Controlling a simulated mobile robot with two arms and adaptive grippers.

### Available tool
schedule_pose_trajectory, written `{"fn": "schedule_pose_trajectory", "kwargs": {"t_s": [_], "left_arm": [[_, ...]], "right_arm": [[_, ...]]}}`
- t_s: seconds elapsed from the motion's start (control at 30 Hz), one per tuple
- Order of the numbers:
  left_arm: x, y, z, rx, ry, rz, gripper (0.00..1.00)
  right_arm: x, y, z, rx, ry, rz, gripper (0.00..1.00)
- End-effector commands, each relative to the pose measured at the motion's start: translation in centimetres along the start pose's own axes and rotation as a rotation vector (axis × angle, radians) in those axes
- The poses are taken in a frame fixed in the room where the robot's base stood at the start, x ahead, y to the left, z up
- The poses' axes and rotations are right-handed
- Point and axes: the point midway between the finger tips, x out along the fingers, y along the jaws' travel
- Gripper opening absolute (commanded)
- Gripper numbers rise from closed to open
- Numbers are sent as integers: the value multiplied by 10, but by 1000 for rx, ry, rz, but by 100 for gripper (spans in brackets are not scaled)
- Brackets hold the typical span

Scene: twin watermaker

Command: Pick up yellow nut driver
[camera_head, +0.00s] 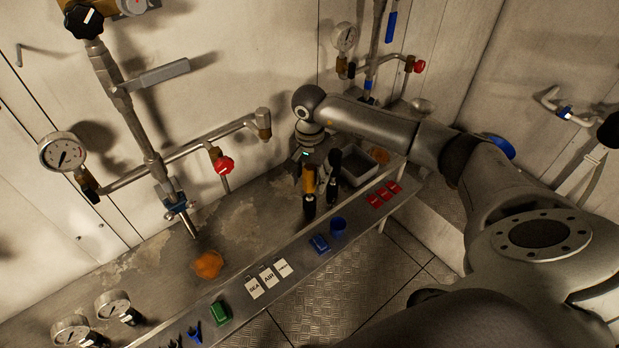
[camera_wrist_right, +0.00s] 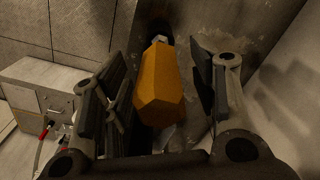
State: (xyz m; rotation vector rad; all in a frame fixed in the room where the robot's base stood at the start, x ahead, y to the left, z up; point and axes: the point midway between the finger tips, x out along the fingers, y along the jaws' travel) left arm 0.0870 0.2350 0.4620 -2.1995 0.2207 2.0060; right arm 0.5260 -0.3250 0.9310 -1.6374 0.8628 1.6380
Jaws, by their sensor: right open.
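The yellow nut driver (camera_head: 309,180) is at the metal bench, with its orange-yellow faceted handle and dark end seen under my right gripper (camera_head: 317,182). In the right wrist view the handle of the nut driver (camera_wrist_right: 158,85) lies between the two dark fingers of my right gripper (camera_wrist_right: 160,100). The fingers are open, with a visible gap on the right side; on the left the finger is nearer the handle, and contact cannot be told. The driver's lower part is partly hidden by the gripper. My left gripper is not in view.
A grey bin (camera_head: 362,170) stands right of the gripper. Along the bench (camera_head: 165,297) front are red blocks (camera_head: 377,198), a blue cup (camera_head: 338,226), a blue block (camera_head: 319,243), white labels (camera_head: 269,277) and a green block (camera_head: 220,312). Pipes with a red-handled valve (camera_head: 223,163) rise behind.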

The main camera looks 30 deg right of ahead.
Motion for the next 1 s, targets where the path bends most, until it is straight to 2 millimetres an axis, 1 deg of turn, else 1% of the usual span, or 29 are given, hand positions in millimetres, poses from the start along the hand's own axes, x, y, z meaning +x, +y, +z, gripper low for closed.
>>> {"fn": "schedule_pose_trajectory", "kwargs": {"t_s": [0.03, 0.13, 0.23, 0.4, 0.47, 0.6, 0.77, 0.8, 1.0], "left_arm": [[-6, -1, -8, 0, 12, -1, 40], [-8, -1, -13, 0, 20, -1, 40], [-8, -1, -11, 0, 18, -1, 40], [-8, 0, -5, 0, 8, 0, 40], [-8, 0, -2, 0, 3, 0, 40], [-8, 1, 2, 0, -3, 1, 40], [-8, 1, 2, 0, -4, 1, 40], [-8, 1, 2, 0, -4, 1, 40], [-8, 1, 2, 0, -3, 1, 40]], "right_arm": [[6, 0, 1, 0, -4, 2, 54], [17, 0, 0, 1, -2, 1, 54], [21, 0, 0, 0, 0, -1, 54], [21, 0, 0, 0, 0, -1, 54], [21, 0, 0, 0, 0, -1, 47], [21, 0, 0, 0, 0, -1, 29], [21, 0, 0, 0, 0, -1, 9], [21, 0, 0, 0, 0, -2, 7], [20, 0, 0, 0, 1, -2, 7]]}}
